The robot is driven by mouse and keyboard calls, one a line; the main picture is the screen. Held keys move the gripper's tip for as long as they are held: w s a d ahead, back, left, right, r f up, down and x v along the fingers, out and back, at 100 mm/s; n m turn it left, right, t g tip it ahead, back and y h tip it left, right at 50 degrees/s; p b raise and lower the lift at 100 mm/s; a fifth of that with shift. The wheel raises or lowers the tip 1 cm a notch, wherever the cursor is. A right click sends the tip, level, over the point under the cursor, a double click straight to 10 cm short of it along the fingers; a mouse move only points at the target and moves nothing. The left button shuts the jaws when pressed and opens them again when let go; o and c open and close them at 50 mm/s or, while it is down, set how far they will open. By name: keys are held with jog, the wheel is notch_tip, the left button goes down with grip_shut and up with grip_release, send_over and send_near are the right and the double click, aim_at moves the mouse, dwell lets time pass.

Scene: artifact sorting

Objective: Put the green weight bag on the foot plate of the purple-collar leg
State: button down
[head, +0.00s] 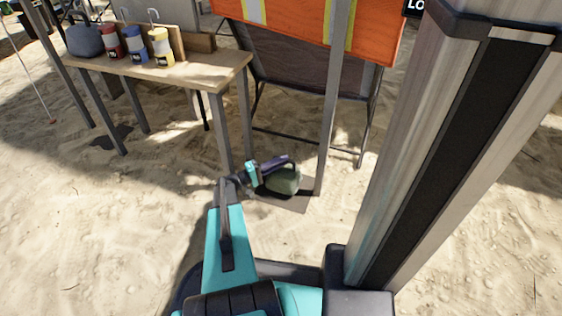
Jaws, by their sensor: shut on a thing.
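The green weight bag (286,182) is low over the foot plate (292,204), a flat dark plate on the sand at the base of a grey upright leg (336,110). My gripper (288,165) is shut on the top of the bag, just left of the leg. The bag covers part of the plate. I cannot tell whether its underside touches the plate. No purple collar shows on the visible part of this leg.
A wooden table (190,78) stands at the upper left, its near legs close to my arm. It bears a blue-grey bag (86,40) and red, blue and yellow-banded containers (161,46). A dark panel (300,65) and an orange vest (375,35) are behind the leg.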

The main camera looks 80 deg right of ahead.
aim_at(284, 171)
jog(key=shift+f+b, duration=0.7)
jog(key=shift+f, duration=0.35)
jog(key=c, duration=2.1)
grip_release()
jog(key=shift+f, duration=0.25)
jog(key=o, duration=0.4)
jog(key=shift+c, duration=0.2)
jog(key=shift+r, duration=0.1)
